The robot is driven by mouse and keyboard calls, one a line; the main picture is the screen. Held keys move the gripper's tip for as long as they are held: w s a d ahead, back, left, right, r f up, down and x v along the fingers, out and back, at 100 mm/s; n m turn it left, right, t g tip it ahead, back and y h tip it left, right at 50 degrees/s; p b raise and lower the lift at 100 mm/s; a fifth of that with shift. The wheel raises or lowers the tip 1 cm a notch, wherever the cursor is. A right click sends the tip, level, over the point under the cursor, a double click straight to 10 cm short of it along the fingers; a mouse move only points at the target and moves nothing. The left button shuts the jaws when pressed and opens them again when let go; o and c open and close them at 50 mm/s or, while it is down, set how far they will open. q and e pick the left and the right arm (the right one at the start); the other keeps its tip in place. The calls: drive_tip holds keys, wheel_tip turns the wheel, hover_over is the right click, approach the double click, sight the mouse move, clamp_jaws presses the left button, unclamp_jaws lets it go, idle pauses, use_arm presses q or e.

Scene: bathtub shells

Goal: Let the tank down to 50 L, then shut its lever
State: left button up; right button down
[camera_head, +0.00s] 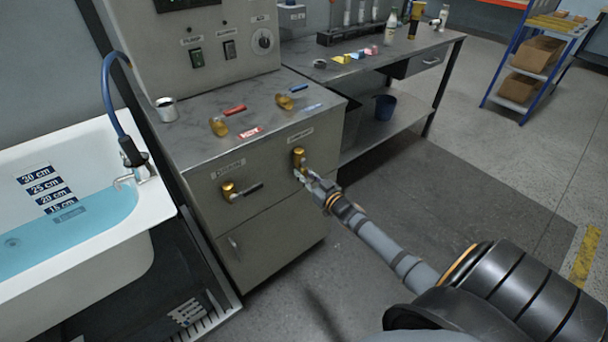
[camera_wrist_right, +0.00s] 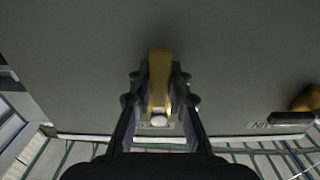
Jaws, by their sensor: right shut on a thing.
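My right gripper (camera_head: 304,174) reaches the right brass valve (camera_head: 299,156) on the cabinet front and is shut on its lever. In the right wrist view my gripper's fingers (camera_wrist_right: 159,82) close on both sides of the brass valve (camera_wrist_right: 159,65), with a pale round end low between them. The lever's angle is mostly hidden by the fingers. A second brass valve (camera_head: 229,191) with a dark lever sits lower left on the cabinet front. The labels above both valves are too small to read, and I can read no litre scale. My left gripper is not in view.
A white bathtub (camera_head: 148,218) holds blue water (camera_head: 50,240) near its 15 cm mark. The cabinet top (camera_head: 190,149) carries red- and blue-levered valves (camera_head: 232,110) and a metal cup (camera_head: 166,109). A workbench (camera_head: 385,58) stands behind.

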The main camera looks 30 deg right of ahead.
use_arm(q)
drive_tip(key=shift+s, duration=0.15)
use_arm(e)
drive_tip(key=shift+d, duration=0.1)
drive_tip(key=d+r+n+p, duration=0.1)
drive_tip(key=n, duration=0.3)
drive_tip(key=d+r+n+p, duration=0.1)
drive_tip(key=d+n, duration=0.1)
drive_tip(key=n, duration=0.3)
drive_tip(key=d+r+n+p, duration=0.1)
drive_tip(key=n, duration=0.3)
drive_tip(key=shift+w+d+r+n+p, duration=0.2)
drive_tip(key=shift+d+n+p, duration=0.1)
drive_tip(key=shift+d+p, duration=0.1)
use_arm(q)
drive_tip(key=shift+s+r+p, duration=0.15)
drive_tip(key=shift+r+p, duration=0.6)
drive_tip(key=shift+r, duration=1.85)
use_arm(e)
drive_tip(key=shift+d+r+n, duration=0.1)
drive_tip(key=shift+r+n, duration=0.35)
drive_tip(key=shift+n, duration=0.65)
drive_tip(key=shift+d+r+n, duration=0.1)
drive_tip(key=shift+r+n, duration=0.35)
drive_tip(key=shift+n, duration=0.65)
drive_tip(key=c, duration=1.2)
unclamp_jaws()
drive_tip(key=shift+r, duration=0.1)
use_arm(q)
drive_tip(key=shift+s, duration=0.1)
